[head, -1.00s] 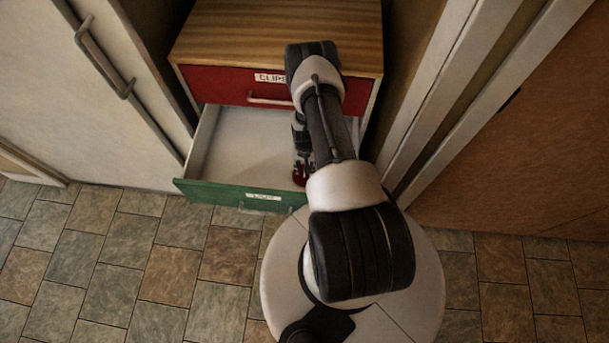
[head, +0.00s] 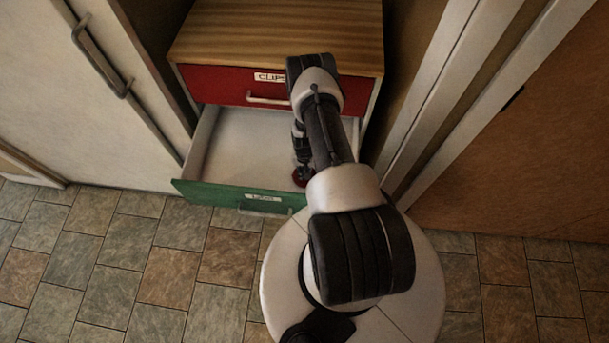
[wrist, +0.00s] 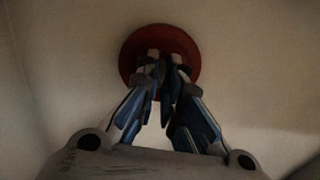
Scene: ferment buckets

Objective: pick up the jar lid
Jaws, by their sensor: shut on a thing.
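The jar lid (wrist: 187,47) is a round red disc with a paler middle part that the fingers cover, seen in the wrist view. In the head view the lid (head: 299,180) shows as a small red shape inside the open green drawer, near its front, partly hidden by my arm. My gripper (wrist: 163,62) is shut on the lid, with its fingertips close together at the lid's middle. It also shows in the head view (head: 304,172), reaching down into the drawer. I cannot tell whether the lid touches the drawer floor.
The open green drawer (head: 222,194) has a pale, otherwise empty-looking interior. Above it is a shut red drawer (head: 223,86) labelled "CLIPS", under a wooden top (head: 260,30). A white door (head: 75,100) stands left and a pale frame (head: 455,90) right.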

